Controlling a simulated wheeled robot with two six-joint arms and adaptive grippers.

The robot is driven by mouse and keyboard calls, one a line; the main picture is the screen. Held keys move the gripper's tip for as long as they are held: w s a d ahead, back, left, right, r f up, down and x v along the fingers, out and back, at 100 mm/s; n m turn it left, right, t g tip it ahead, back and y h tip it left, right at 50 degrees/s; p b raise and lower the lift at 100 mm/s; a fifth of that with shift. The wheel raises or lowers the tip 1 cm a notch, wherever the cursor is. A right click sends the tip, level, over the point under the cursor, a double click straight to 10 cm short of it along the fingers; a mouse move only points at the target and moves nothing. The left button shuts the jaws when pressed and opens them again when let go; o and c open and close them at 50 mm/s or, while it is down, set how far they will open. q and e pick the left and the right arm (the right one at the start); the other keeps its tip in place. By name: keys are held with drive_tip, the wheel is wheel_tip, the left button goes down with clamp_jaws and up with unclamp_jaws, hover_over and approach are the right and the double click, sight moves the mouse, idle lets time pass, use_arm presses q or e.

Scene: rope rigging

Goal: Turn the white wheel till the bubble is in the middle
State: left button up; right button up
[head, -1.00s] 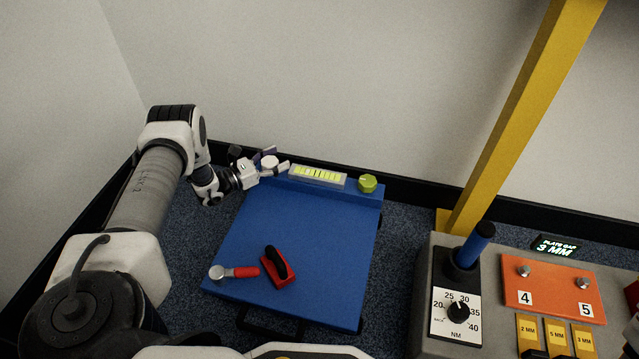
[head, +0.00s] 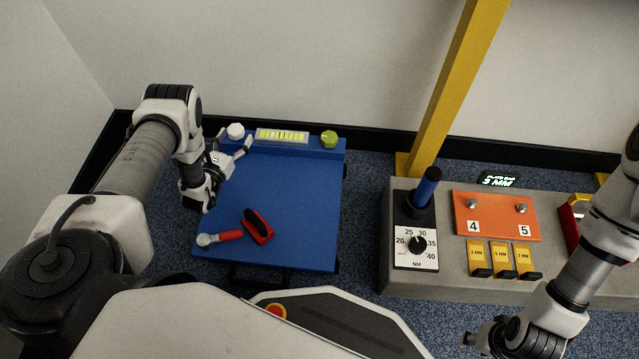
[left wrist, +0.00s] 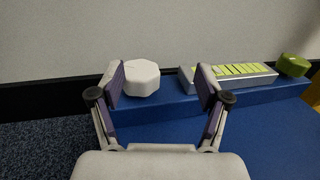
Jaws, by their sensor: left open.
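The white wheel (head: 236,131) is a faceted knob at the back left of the blue table (head: 300,200). It also shows in the left wrist view (left wrist: 140,78), just beyond the fingers and nearer the left one. My left gripper (head: 235,141) is open and empty, on the near side of the wheel and apart from it. The level vial (head: 282,136), with yellow-green segments, lies right of the wheel; it also shows in the left wrist view (left wrist: 230,78). I cannot clearly make out the bubble. My right gripper (head: 485,340) is at the bottom right, its fingers unclear.
A green knob (head: 329,139) sits right of the vial. A red-handled tool (head: 222,237) and a red block with a black grip (head: 257,228) lie at the table's front. A grey console (head: 400,275) and a yellow post (head: 450,85) stand to the right. The table's middle is clear.

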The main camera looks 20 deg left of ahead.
use_arm(q)
drive_tip(key=shift+m+h, duration=0.3)
drive_tip(key=shift+h, duration=0.3)
drive_tip(key=w+d+r, duration=0.2)
drive_tip(key=d, duration=0.1)
drive_tip(key=shift+w+d+r, duration=0.15)
drive_tip(key=shift+w+r, duration=0.15)
drive_tip(key=shift+w, duration=0.05)
drive_tip(key=s+d+m+g+h, duration=0.2)
drive_tip(key=s+d+g+h, duration=0.1)
drive_tip(key=d, duration=0.5)
drive_tip(key=s+d+f+m+g+h+p, duration=0.1)
drive_tip(key=s+d+m+g+h, duration=0.2)
drive_tip(key=d, duration=0.6)
drive_tip(key=s+d+m+g+h+p, duration=0.1)
drive_tip(key=s+d+m+g+h, duration=0.1)
drive_tip(key=d, duration=0.6)
drive_tip(key=shift+s+d+f+m+g+h, duration=0.15)
drive_tip(key=shift+s+d+m+g+h, duration=0.1)
drive_tip(key=shift+g+h, duration=0.45)
drive_tip(key=shift+s+d+f+m+g+h, duration=0.15)
drive_tip(key=shift+m+g+h, duration=0.1)
drive_tip(key=shift+g+h, duration=0.4)
